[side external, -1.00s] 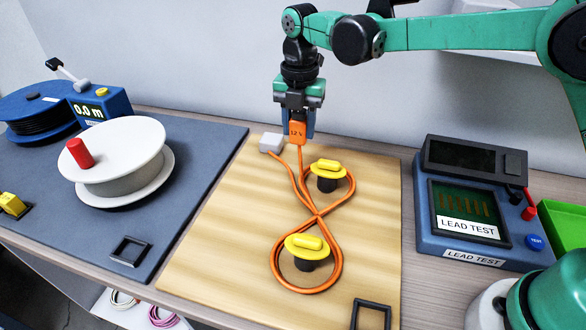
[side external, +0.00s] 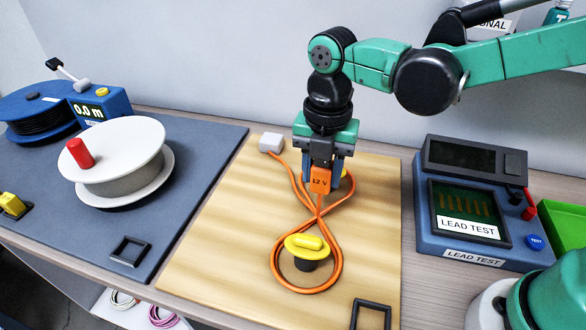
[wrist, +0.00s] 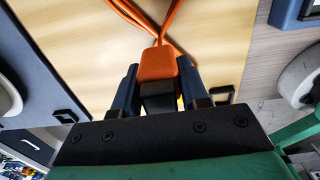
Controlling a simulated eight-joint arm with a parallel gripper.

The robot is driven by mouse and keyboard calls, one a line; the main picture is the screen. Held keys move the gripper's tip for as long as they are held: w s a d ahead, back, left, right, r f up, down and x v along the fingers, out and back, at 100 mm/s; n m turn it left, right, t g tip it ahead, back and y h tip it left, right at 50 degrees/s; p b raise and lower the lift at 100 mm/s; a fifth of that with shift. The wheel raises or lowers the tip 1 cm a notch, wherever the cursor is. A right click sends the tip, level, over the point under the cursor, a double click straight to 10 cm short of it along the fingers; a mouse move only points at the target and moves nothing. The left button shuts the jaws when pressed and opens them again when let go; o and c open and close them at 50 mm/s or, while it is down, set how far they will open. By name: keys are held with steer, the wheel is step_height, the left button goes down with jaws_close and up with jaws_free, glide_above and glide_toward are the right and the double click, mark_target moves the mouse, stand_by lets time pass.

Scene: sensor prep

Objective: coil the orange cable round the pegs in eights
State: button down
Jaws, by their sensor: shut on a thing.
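My gripper (side external: 322,182) is shut on the orange plug (side external: 320,180) marked 12 V at the end of the orange cable (side external: 275,268). The plug also shows between the fingers in the wrist view (wrist: 157,64). The cable forms a figure eight on the wooden board (side external: 215,255), crossing between the two pegs. The near peg (side external: 306,242) has a yellow top and sits inside the near loop. The far peg is mostly hidden behind my gripper, with a bit of yellow (side external: 347,184) showing. The cable's other end runs to a pale grey block (side external: 271,143) at the board's back left.
A white reel (side external: 115,150) with a red handle stands on the grey-blue mat (side external: 200,150) at left. The blue lead tester (side external: 468,205) stands right of the board. A black square frame (side external: 371,315) lies at the board's near right corner. The board's left part is bare.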

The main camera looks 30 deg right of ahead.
stand_by(0.4)
steer(key=shift+r, duration=2.55)
